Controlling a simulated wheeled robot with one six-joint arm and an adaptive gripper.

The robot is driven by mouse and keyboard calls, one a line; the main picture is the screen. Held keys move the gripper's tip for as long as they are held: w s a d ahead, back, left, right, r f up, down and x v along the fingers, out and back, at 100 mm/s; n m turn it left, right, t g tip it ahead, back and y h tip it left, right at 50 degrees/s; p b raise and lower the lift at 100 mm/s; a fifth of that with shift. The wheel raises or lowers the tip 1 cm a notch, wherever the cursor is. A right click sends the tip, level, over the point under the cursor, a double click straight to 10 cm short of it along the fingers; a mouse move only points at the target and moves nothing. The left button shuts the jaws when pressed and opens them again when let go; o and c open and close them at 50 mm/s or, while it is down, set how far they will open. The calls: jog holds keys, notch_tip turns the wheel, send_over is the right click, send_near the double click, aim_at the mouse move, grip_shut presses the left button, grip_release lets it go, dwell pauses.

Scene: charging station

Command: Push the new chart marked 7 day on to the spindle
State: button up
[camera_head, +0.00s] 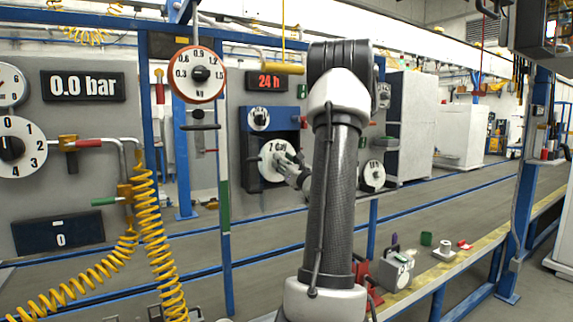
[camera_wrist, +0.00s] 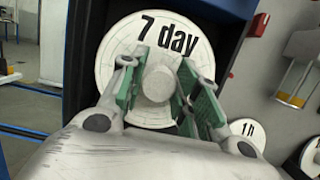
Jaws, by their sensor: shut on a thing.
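The chart marked 7 day (camera_head: 268,162) is a white disc, upright in front of the dark recorder opening (camera_head: 250,185) under a blue panel. It also shows in the wrist view (camera_wrist: 118,50), with its lettering at the top and a round pale hub (camera_wrist: 158,84) at its middle. My gripper (camera_head: 284,164) is at the chart's face. In the wrist view its green pads (camera_wrist: 158,88) stand on either side of the hub, shut on it. The spindle is hidden behind the chart, so I cannot tell whether the chart is on it.
A red-digit display (camera_head: 268,81) reads 24 h above the recorder. A smaller white disc (camera_head: 373,174) is to the right. A red-rimmed dial (camera_head: 198,74) and a yellow coiled hose (camera_head: 155,235) are to the left. A bench (camera_head: 440,278) with small items lies at lower right.

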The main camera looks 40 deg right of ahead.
jog(key=shift+w+d, duration=0.2)
jog(key=shift+w, duration=0.55)
jog(key=shift+w+d, duration=0.15)
jog(key=shift+w, duration=0.6)
jog(key=shift+w+d, duration=0.25)
jog(key=shift+w, duration=0.75)
jog(key=shift+w+d, duration=0.2)
jog(key=shift+w, duration=0.8)
jog(key=o, duration=1.1)
jog(key=v, duration=1.2)
